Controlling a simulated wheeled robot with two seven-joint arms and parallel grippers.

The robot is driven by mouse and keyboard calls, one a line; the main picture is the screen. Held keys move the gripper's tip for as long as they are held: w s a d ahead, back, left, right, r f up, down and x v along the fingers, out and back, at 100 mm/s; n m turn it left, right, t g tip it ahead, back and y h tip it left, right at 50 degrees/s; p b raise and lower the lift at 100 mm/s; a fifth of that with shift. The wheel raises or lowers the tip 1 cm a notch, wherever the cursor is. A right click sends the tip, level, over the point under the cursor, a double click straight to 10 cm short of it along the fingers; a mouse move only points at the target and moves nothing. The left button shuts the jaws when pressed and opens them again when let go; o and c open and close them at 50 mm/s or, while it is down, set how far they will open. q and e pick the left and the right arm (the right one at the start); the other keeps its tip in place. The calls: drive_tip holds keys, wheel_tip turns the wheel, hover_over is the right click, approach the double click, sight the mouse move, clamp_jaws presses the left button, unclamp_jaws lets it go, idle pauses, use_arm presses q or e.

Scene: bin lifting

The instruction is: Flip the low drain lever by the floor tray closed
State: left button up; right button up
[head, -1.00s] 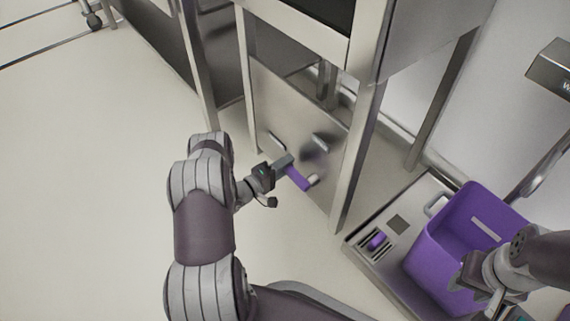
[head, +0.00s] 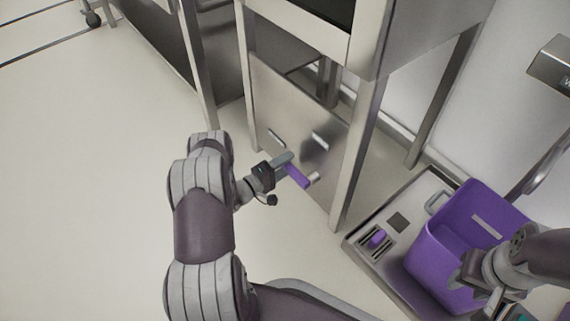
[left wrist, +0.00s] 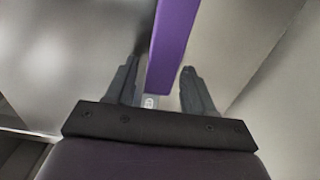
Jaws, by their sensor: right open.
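The purple drain lever (head: 298,176) is on the low steel panel beside the floor tray (head: 352,240) in the head view. It slopes down to the right. My left gripper (head: 286,160) is at the lever's upper end. In the left wrist view the purple lever (left wrist: 174,45) runs between the two spread fingers of my left gripper (left wrist: 158,85), with a gap visible on each side. Whether a finger touches it cannot be told. My right gripper (head: 470,272) is open at the purple bin, partly hidden by its own wrist.
The purple bin (head: 480,205) stands on the floor tray at the right. A small purple piece (head: 377,238) sits on the tray's grate. A steel table leg (head: 359,150) stands between panel and tray. The floor at left is clear.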

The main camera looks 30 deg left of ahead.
use_arm(q)
drive_tip(key=shift+s+a+r, duration=0.1)
drive_tip(key=shift+s+a, duration=0.05)
drive_tip(key=shift+s, duration=0.1)
drive_tip(key=p+v, duration=0.5)
drive_tip(key=v, duration=0.7)
drive_tip(key=shift+s, duration=0.1)
